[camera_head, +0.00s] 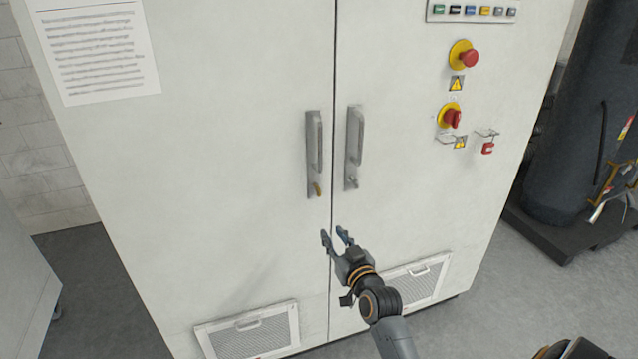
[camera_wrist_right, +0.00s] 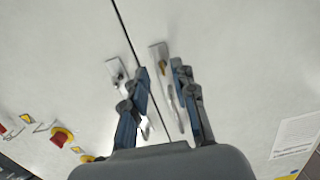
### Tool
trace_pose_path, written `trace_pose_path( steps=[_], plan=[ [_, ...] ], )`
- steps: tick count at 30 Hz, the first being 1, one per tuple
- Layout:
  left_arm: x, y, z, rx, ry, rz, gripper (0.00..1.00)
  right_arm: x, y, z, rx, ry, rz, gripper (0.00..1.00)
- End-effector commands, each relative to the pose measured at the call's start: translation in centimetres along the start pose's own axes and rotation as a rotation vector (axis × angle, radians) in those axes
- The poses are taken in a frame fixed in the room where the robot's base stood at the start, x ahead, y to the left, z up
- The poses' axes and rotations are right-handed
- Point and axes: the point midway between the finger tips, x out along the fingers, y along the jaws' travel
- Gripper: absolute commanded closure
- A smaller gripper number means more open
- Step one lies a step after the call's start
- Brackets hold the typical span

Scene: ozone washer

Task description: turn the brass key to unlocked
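The brass key (camera_head: 317,189) sits in the lower end of the left door handle (camera_head: 314,140) on a white cabinet (camera_head: 230,150). My right gripper (camera_head: 334,236) is open and empty, below the key and near the seam between the doors. I cannot tell the exact gap to the key. My left gripper is out of view.
The right door handle (camera_head: 354,140) with a silver lock stands close beside the left one. Vent grilles (camera_head: 250,332) are low on the doors. A dark tank (camera_head: 570,130) stands at right.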

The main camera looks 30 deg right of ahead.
Motion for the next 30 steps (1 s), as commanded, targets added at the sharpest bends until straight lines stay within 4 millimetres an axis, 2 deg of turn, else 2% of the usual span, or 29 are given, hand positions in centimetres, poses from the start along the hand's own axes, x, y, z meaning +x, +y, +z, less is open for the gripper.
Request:
trace_pose_path(
  steps=[1, 2, 6, 11, 24, 30],
  plan=[
    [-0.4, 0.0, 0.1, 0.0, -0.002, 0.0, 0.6, -0.2, 0.4, -2.2, 0.0, 0.035, 0.008, 0.73],
    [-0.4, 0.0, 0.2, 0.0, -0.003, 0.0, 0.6, -0.3, 0.6, -3.1, -0.001, 0.051, 0.011, 0.73],
    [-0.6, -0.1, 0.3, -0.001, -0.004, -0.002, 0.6, 0.0, 1.1, -4.9, 0.0, 0.082, 0.019, 0.73],
    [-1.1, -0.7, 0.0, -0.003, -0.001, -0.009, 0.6, 2.3, 1.1, -5.2, -0.001, 0.083, 0.019, 0.73],
    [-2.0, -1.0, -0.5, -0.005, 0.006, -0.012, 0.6, 10.6, 1.2, -5.7, -0.002, 0.081, 0.018, 0.73],
    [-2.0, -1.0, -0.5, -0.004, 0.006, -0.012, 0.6, 12.7, 1.2, -5.7, -0.001, 0.081, 0.018, 0.73]
  ],
)
